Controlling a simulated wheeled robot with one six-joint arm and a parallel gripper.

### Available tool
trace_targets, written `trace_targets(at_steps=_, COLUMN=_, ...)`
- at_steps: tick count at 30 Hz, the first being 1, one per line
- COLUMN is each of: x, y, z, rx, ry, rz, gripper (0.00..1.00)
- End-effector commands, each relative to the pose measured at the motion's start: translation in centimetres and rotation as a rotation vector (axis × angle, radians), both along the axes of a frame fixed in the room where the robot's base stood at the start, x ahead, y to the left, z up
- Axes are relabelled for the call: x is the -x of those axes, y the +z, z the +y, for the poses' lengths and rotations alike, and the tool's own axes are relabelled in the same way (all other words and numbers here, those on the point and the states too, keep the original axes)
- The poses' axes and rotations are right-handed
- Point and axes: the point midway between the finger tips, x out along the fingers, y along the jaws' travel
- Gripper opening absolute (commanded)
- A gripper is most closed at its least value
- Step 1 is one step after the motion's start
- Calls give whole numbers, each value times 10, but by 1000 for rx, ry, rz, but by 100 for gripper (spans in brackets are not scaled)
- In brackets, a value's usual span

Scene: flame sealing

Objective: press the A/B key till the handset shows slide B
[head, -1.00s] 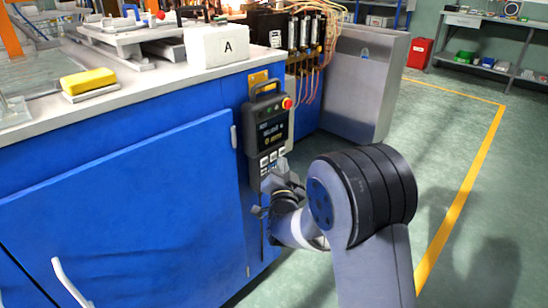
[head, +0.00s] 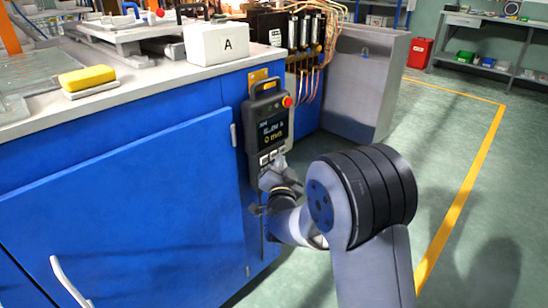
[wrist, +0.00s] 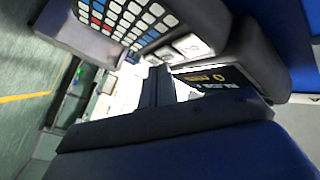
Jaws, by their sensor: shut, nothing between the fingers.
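The dark handset (head: 252,130) hangs upright on the blue cabinet's right-hand end, with a red knob at its top right. Its lit screen (head: 272,129) has a large white line above a yellow one; I cannot read for certain which slide it names. Pale keys (head: 265,160) sit just under the screen, partly hidden by my gripper (head: 274,172). My gripper is shut and empty, its tips at the key row; I cannot tell whether they touch. In the wrist view the fingers (wrist: 157,88) reach beside the large white keys (wrist: 193,46), near the screen (wrist: 217,78).
A white block marked A (head: 217,44) and a yellow sponge (head: 87,77) are on the bench top (head: 150,77). Wires and a steel cabinet (head: 365,80) stand behind the handset. Open green floor lies to the right.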

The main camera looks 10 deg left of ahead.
Motion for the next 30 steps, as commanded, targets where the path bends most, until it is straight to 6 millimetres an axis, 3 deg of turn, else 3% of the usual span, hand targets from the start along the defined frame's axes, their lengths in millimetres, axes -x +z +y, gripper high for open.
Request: trace_targets(at_steps=30, x=-5, y=0, z=7, rx=-1, ry=-1, rz=1, gripper=0)
